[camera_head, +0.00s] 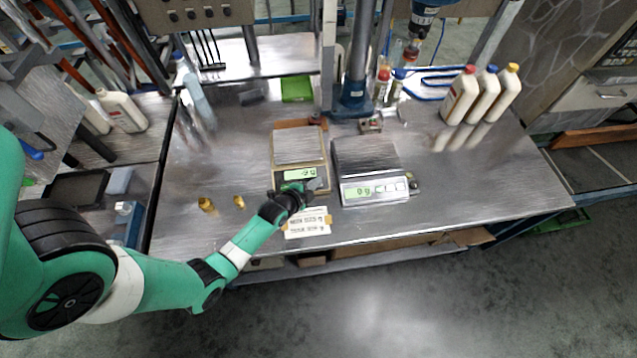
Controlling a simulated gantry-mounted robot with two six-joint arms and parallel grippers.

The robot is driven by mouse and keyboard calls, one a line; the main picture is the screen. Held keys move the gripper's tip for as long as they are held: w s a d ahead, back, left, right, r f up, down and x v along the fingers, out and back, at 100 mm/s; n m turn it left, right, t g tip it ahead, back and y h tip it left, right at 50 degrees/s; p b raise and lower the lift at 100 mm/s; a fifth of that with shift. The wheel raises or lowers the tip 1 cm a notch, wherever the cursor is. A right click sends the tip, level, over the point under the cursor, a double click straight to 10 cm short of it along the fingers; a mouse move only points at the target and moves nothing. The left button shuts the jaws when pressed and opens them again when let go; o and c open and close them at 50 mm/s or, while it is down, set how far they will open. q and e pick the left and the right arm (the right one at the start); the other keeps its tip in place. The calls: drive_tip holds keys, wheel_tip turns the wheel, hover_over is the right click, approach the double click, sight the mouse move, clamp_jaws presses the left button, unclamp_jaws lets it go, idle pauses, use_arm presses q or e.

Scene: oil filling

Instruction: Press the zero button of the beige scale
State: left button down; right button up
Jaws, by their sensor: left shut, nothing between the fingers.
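The beige scale (300,147) stands on the metal workbench left of centre, with a bare metal pan and a lit green display (300,174) whose digits are too small to read surely. My left gripper (313,186) is shut and empty at the front right of this scale, just below the display. The gripper covers part of the scale's front panel, so the zero button is hidden or too small to make out. I cannot tell whether the fingertips touch the panel. My right gripper is not in view.
A silver scale (366,157) with a lit display stands close on the right. A paper label (307,222) lies in front, and small brass parts (206,204) lie to the left. Three white bottles (487,95) stand at right. A column (356,75) rises behind the scales.

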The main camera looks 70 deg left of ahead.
use_arm(q)
drive_tip(key=shift+f, duration=0.1)
idle(0.4)
drive_tip(key=shift+a+f+b, duration=0.15)
drive_tip(key=shift+f+b, duration=0.15)
drive_tip(key=shift+b, duration=0.15)
drive_tip(key=shift+a+f+b, duration=0.1)
drive_tip(key=shift+f+b, duration=0.3)
drive_tip(key=shift+b, duration=0.05)
idle(0.3)
idle(0.4)
drive_tip(key=shift+d+r+p, duration=0.25)
drive_tip(key=shift+r+p, duration=0.55)
drive_tip(key=shift+p, duration=0.05)
drive_tip(key=r+p, duration=0.1)
drive_tip(key=d+r+p, duration=0.1)
drive_tip(key=r+p, duration=0.2)
drive_tip(key=p, duration=0.1)
drive_tip(key=shift+s+d+r, duration=0.2)
drive_tip(key=shift+d+r, duration=0.15)
idle(0.4)
